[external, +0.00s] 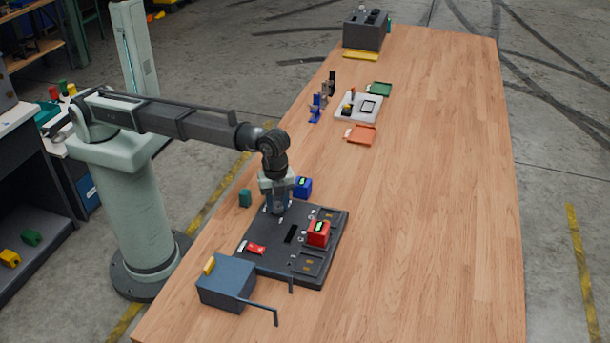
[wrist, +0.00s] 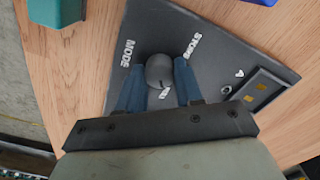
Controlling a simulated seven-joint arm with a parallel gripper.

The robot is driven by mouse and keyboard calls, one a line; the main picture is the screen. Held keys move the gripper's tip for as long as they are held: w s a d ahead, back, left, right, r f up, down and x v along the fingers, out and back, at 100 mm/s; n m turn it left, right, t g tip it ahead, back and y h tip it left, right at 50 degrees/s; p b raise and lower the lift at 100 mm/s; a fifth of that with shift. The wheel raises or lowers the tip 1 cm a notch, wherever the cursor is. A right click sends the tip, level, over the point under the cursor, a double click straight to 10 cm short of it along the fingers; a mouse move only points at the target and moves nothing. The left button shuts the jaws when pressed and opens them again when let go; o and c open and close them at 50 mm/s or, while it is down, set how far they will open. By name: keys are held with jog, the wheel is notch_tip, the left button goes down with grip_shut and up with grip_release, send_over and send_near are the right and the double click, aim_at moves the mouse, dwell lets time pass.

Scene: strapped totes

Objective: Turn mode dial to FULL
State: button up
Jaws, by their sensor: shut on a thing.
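The mode dial (wrist: 158,72) is a round grey knob on a dark panel (wrist: 225,50), which also shows in the external view (external: 310,277). In the wrist view the word MODE stands left of the dial and STORE at its upper right. A third white label (wrist: 164,94) below the dial is partly hidden, so I cannot read it fully. My gripper (wrist: 160,66) has its blue fingers on either side of the knob, shut on it. In the external view my gripper (external: 278,211) points down at the panel's far left corner and hides the dial. The dial's pointer direction is unclear.
A red block (external: 318,234) with a display and a red lever (external: 256,249) are on the panel. A blue-grey box (external: 227,283) with a crank stands in front. A blue block (external: 303,187) and a teal block (external: 245,198) stand behind. The table's right side is clear.

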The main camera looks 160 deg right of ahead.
aim_at(277, 205)
jog(key=shift+m, duration=0.5)
jog(key=o, duration=1)
jog(key=shift+o, duration=0.2)
notch_tip(277, 205, up, 14)
jog(key=shift+f, duration=0.1)
dwell(0.5)
